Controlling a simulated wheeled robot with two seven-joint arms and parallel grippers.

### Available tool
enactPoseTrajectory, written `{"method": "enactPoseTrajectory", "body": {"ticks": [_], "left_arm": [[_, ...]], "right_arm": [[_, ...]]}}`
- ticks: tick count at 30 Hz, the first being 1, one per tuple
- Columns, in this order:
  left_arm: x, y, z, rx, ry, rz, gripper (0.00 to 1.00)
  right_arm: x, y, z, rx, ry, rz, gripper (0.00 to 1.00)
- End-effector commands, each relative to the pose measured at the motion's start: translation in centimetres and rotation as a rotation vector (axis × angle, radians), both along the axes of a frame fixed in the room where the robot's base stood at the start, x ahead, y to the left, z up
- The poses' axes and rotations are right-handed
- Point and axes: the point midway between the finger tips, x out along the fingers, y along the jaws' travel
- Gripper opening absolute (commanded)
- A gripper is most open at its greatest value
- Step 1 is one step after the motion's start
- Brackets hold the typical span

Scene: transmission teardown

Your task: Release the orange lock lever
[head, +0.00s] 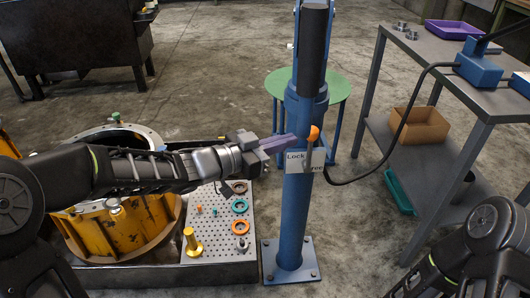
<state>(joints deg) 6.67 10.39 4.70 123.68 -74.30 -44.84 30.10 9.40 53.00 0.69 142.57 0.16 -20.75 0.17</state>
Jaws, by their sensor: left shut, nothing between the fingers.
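The orange lock lever (313,134) shows as a rounded orange knob on the right side of the blue column (298,215), at about mid-height. My left gripper (293,141) reaches in from the left. Its purple-grey fingers are shut and empty, and their tips are at the column just left of the orange knob. I cannot tell whether they touch the column. My right arm shows at the lower right, but its gripper is outside the picture.
A yellow housing (120,228) and a perforated plate (205,238) with rings and a gold part lie below my left arm. A green round table (338,88) stands behind the column. A grey workbench (440,50) stands right, with a black cable (390,150) running towards the column.

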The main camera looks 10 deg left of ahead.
Motion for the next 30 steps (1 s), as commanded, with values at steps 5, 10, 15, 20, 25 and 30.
{"method": "enactPoseTrajectory", "body": {"ticks": [5, 10, 15, 20, 25, 30], "left_arm": [[1.6, -1.8, -0.4, 0.000, 0.000, -0.001, 0.00], [2.1, -2.3, -0.3, 0.000, 0.000, 0.000, 0.00], [2.1, -2.4, -0.3, 0.000, 0.000, 0.000, 0.00], [2.1, -2.4, -0.3, 0.001, 0.001, 0.000, 0.00], [2.2, -2.6, 0.0, 0.014, 0.005, 0.000, 0.00], [2.3, -3.2, 0.6, 0.058, 0.018, -0.002, 0.00]], "right_arm": [[0.2, -0.2, -1.1, -0.004, -0.004, -0.006, 0.63], [0.3, -0.3, -1.2, -0.005, -0.005, -0.008, 0.63], [0.3, -0.3, -1.1, -0.005, -0.005, -0.008, 0.63], [0.3, -0.3, -1.1, -0.005, -0.005, -0.008, 0.63], [0.2, -0.2, -0.4, -0.003, -0.003, -0.005, 0.63], [-0.2, 0.2, 1.3, 0.003, 0.003, 0.005, 0.63]]}}
